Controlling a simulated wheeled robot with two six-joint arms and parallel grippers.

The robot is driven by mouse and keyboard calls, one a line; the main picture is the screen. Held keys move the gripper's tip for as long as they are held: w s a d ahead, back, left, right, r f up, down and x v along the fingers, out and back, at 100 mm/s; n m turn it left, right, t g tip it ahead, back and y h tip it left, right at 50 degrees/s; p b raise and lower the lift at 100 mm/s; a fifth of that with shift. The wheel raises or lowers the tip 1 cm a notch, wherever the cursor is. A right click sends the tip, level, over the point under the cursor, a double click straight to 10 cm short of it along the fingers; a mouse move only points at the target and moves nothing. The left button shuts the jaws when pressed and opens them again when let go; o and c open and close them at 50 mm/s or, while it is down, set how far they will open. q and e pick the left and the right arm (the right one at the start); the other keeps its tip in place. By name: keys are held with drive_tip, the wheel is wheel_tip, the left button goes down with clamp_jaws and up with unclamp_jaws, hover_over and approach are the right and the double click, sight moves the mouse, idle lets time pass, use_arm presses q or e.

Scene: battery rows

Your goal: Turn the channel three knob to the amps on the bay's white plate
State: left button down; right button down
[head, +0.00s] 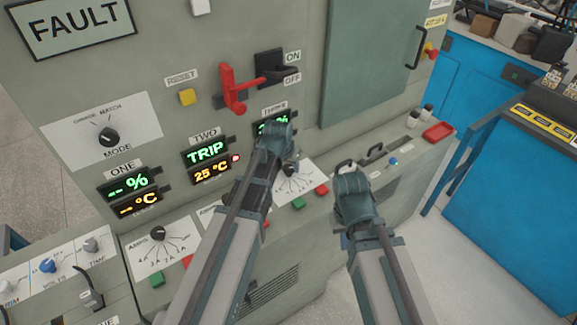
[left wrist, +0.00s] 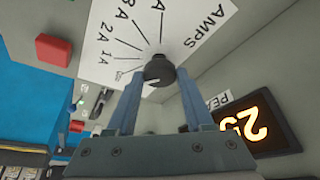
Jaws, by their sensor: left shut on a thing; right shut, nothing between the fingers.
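The channel three knob (left wrist: 158,70) is black and sits on a white AMPS dial plate (left wrist: 100,40) with lines to 1A, 2A and further marks. In the left wrist view my left gripper (left wrist: 159,88) is shut on it, one finger on each side. Which mark the knob points to cannot be told. In the head view my left gripper (head: 280,148) covers part of channel three's display (head: 268,126) and the knob (head: 291,168) shows just beyond it. My right gripper (head: 348,172) is shut and empty, in front of the ledge.
Green and red buttons (head: 298,203) (head: 321,189) lie just below the channel three dial. Another amps knob (head: 157,233) is at left. A red lever (head: 233,90), a yellow reset button (head: 187,96) and the mode knob (head: 109,136) are above. Blue cabinets (head: 500,180) stand at right.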

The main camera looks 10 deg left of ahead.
use_arm(q)
drive_tip(key=m+h, duration=0.1)
drive_tip(key=m, duration=0.1)
drive_tip(key=m+h, duration=0.1)
drive_tip(key=m, duration=0.2)
drive_tip(key=shift+w+a+g, duration=0.15)
drive_tip(key=shift+a+g, duration=0.05)
drive_tip(key=shift+g, duration=0.1)
drive_tip(key=m+g+h, duration=0.1)
drive_tip(key=m, duration=0.4)
drive_tip(key=shift+m+g, duration=0.3)
drive_tip(key=shift+c, duration=1.5)
unclamp_jaws()
